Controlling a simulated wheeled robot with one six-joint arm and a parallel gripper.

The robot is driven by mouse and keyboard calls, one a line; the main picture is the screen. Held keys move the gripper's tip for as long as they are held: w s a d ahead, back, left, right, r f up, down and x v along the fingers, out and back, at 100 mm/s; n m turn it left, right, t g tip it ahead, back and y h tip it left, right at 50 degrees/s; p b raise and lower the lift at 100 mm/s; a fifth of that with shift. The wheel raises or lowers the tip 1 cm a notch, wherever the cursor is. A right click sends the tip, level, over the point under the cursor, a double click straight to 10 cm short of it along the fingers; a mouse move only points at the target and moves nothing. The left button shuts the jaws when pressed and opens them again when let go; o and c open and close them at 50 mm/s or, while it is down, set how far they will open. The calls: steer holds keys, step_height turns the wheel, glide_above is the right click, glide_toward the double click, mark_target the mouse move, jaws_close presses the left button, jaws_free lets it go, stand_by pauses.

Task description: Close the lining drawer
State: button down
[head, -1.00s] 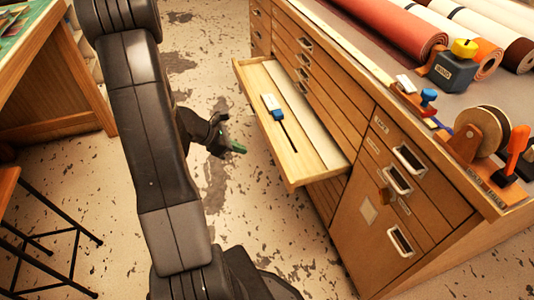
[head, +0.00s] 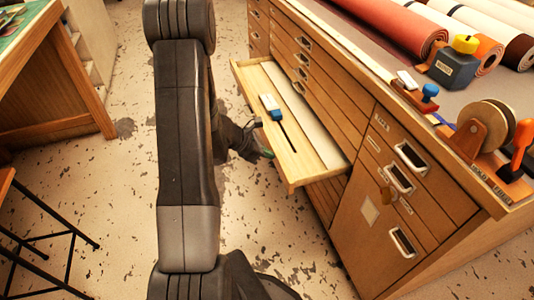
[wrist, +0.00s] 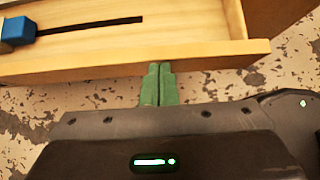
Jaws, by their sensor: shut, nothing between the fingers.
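The lining drawer (head: 291,170) is pulled out of the wooden cabinet (head: 347,205), with a blue-and-white tool (head: 270,107) and a dark slot inside it. In the wrist view the drawer's front panel (wrist: 100,72) runs across the upper part, with the blue tool (wrist: 17,30) at the left. My gripper (wrist: 160,72) is shut and empty, with its green fingertips at the outer face of the drawer front. The tips look very close to it or touching; I cannot tell which.
The cabinet top holds a tape dispenser (head: 482,130), a dark block with a yellow knob (head: 456,62) and several rolls, including a red one (head: 400,27). A wooden table (head: 55,75) and a stool (head: 40,230) stand at left. The speckled floor before the drawer is clear.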

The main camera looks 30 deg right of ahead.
steer(key=shift+d, duration=0.1)
steer(key=b, duration=0.3)
glide_above(315, 154)
steer(key=shift+d, duration=0.1)
stand_by(0.3)
steer(key=shift+w, duration=0.1)
